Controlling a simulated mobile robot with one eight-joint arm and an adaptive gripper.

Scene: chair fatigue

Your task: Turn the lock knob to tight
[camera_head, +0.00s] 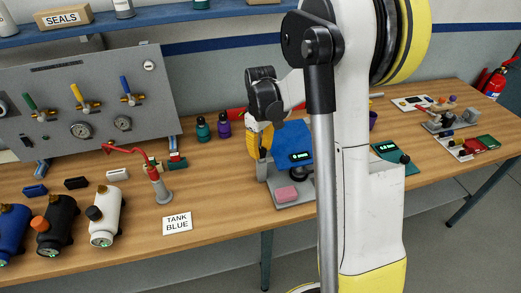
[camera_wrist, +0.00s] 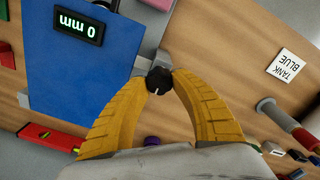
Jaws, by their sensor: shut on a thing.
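The lock knob (camera_wrist: 158,80) is small, round and black with a white mark on its face. It sits beside the edge of a blue panel (camera_wrist: 70,100), on a grey metal part. My gripper (camera_wrist: 160,78) has its two yellow ribbed fingertips closed on the knob from both sides. A display on the panel (camera_wrist: 79,24) reads 0 mm, upside down in the wrist view. In the head view a yellow finger of my gripper (camera_head: 254,142) is at the left side of the blue panel (camera_head: 291,142), and the knob is hidden there.
A pink block (camera_head: 287,194) lies on the grey base in front of the panel. A red level (camera_wrist: 50,137) lies near it. A TANK BLUE card (camera_head: 177,223) and a red-armed stand (camera_head: 160,188) are to the left. Table in front is clear.

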